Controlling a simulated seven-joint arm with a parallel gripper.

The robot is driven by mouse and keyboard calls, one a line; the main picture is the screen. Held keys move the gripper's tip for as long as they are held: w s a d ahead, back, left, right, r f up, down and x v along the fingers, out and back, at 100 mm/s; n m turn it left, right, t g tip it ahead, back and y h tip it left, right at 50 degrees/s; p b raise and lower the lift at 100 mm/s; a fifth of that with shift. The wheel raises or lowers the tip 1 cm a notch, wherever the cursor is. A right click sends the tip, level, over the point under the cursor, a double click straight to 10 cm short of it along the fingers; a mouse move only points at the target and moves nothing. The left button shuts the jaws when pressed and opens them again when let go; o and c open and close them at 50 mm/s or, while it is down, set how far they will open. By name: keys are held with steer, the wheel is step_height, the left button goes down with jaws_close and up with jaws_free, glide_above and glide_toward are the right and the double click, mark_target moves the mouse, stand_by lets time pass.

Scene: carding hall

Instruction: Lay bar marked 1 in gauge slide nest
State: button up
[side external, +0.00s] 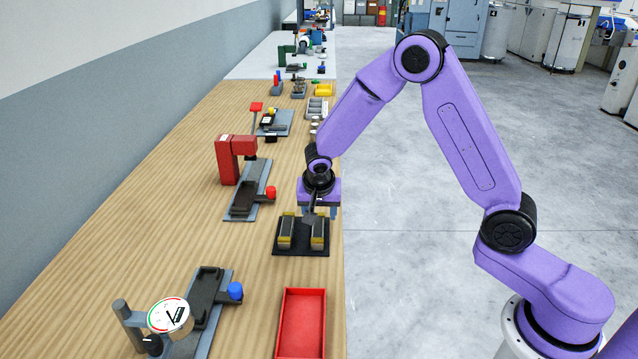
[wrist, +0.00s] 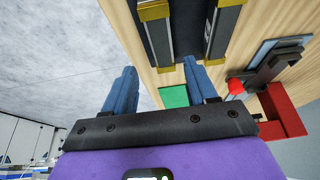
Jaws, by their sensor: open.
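Two dark bars with yellow ends, a left bar (side external: 286,231) and a right bar (side external: 318,231), lie side by side in a black holder (side external: 301,250) near the table's right edge. In the wrist view both bars show at the top, one (wrist: 155,35) left and one (wrist: 222,32) right. No number is readable, so I cannot tell which is marked 1. My gripper (side external: 320,212) is open and empty, just beyond the holder, its blue fingers (wrist: 160,72) pointing toward the bars. The gauge slide (side external: 206,292) has a dark nest, a blue knob and a dial gauge (side external: 169,315), at the front left.
An empty red tray (side external: 302,322) stands at the front right. A red press (side external: 236,159) with a red-knobbed slide (side external: 246,198) stands left of my gripper. A green patch (wrist: 173,97) shows between my fingers. Wood between the holder and gauge slide is clear.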

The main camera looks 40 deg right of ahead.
steer(key=v, duration=1.2)
steer(key=shift+s+r, duration=0.1)
steer(key=s+n+g+y, duration=0.3)
steer(key=s+n, duration=1.7)
steer(key=s, duration=1.1)
steer(key=shift+d+r+n, duration=0.15)
steer(key=shift+d+n, duration=0.25)
steer(key=shift+d, duration=0.1)
steer(key=shift+o, duration=0.4)
steer(key=shift+s+d+n+y, duration=0.15)
steer(key=shift+s+n+y, duration=0.2)
steer(key=shift+s, duration=0.25)
